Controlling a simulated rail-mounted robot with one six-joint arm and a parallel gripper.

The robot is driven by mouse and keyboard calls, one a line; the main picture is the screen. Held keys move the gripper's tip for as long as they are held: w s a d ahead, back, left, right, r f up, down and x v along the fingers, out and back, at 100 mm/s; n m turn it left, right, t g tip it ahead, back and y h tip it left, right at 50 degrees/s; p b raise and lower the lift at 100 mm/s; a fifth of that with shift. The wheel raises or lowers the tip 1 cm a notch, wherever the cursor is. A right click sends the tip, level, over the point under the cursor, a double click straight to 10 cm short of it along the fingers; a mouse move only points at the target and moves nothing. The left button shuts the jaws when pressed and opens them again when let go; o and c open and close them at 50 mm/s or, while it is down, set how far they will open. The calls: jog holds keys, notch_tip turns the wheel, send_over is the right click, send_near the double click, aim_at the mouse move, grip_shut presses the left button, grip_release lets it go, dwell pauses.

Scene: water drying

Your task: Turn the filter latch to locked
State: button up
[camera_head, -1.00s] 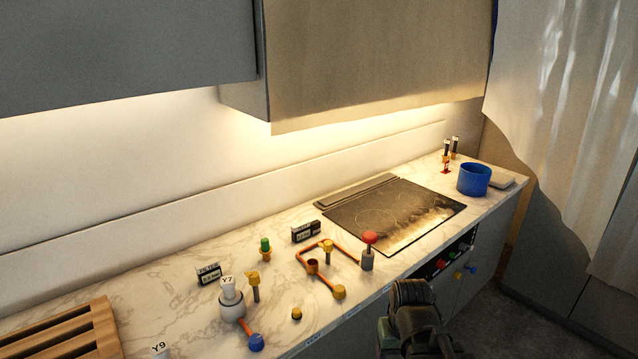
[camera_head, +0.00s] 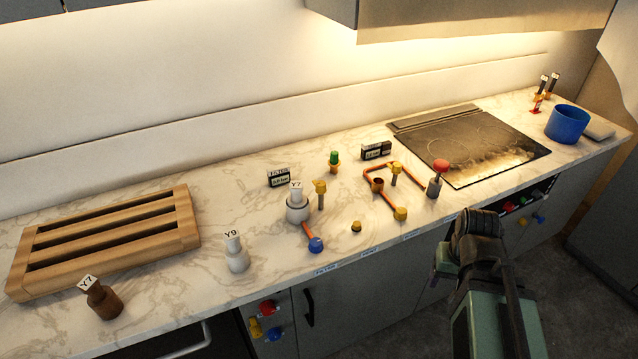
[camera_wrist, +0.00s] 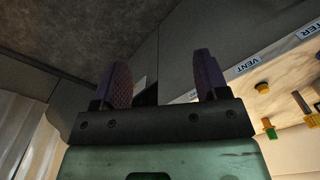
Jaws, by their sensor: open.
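Near the counter's front edge in the head view, an orange lever with a blue knob (camera_head: 316,245) extends toward the front from a round pale base (camera_head: 297,213). A blue label reading FILTER (camera_head: 326,271) is on the edge below. I cannot tell from the picture whether the latch is locked. My gripper shows in the wrist view (camera_wrist: 162,75), its two purple fingers apart and nothing between them. In the head view it is off the front of the counter, right of the lever and apart from it.
A yellow-topped post (camera_head: 320,193), a small yellow-black knob (camera_head: 356,227), and orange piping (camera_head: 383,199) with a red-topped valve (camera_head: 440,166) stand nearby. A white Y9 cartridge (camera_head: 236,256), a brown Y7 cartridge (camera_head: 103,301) and a wooden rack (camera_head: 187,228) are left. Free counter surrounds the blue knob.

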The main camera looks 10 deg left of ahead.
jog(key=shift+n, duration=0.6)
jog(key=a+r+p, duration=0.1)
jog(key=w+a+r+p, duration=0.1)
jog(key=w+a, duration=0.1)
jog(key=a, duration=0.1)
jog(key=shift+w+a+r+p, duration=0.1)
jog(key=shift+r+p, duration=0.3)
jog(key=shift+c, duration=0.5)
jog(key=n+p, duration=0.1)
jog(key=p, duration=0.4)
send_near(321, 184)
notch_tip(321, 184, down, 10)
jog(key=b, duration=1)
jog(key=shift+w+f, duration=0.15)
jog(key=shift+f, duration=0.1)
jog(key=shift+r, duration=0.15)
